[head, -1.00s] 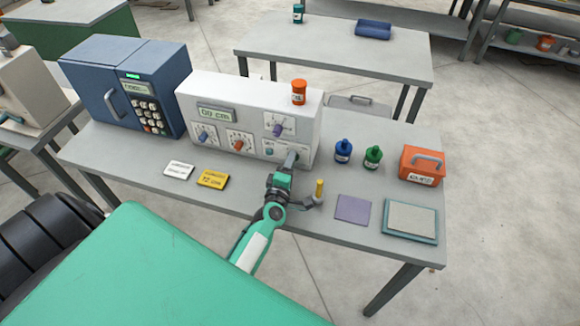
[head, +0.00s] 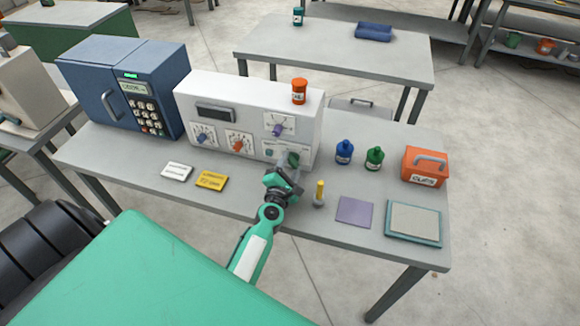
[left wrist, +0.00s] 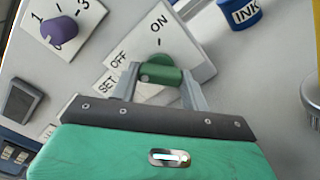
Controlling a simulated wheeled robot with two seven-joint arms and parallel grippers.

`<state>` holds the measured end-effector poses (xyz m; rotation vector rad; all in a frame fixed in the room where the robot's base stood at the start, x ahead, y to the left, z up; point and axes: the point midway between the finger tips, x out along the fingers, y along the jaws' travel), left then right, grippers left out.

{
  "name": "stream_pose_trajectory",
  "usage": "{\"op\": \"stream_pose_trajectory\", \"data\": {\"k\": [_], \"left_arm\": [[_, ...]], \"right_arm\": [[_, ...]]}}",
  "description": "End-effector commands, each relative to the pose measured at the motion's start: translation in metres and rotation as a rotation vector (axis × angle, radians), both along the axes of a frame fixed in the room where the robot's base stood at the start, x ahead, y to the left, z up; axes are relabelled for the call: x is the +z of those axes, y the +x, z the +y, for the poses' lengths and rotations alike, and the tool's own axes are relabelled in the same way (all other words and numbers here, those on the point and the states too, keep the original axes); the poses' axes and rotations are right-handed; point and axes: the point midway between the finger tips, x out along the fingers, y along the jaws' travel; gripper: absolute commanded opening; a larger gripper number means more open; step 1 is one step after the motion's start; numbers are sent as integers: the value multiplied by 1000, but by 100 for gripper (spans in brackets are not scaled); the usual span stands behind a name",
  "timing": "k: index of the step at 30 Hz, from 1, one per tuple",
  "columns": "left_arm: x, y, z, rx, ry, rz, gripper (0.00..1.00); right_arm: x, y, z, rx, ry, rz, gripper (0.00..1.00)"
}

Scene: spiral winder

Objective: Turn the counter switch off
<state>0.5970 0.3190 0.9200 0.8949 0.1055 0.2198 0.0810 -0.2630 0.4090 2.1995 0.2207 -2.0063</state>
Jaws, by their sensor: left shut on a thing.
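The white counter machine (head: 215,90) stands on the grey table, with a dark, blank display (head: 215,113). Its switch is a green knob (head: 293,159) low on the right of the front panel. In the left wrist view the green knob (left wrist: 160,68) sits on a white plate marked ON above it and OFF to its left. My left gripper (left wrist: 159,80) is shut on this knob, one finger at each end. In the head view my left gripper (head: 286,170) reaches the panel from the front. My right gripper is not in view.
A purple knob (head: 278,130), a red knob (head: 238,145) and a blue knob (head: 202,138) share the panel. An orange jar (head: 299,91) stands on top. A yellow-topped item (head: 319,192) stands close right of my gripper. Blue (head: 344,152) and green bottles (head: 375,158) stand farther right.

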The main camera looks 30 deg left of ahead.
Motion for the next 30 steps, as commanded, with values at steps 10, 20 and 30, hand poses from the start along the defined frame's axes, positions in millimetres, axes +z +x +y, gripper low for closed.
{"op": "stream_pose_trajectory", "data": {"k": [10,20,30], "left_arm": [[-2,-1,0,-1,-44,-8,23],[-2,0,0,-1,-44,-8,55],[-1,-1,0,0,-41,-8,67]], "right_arm": [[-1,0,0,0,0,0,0],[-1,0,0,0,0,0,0],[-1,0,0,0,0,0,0]]}}
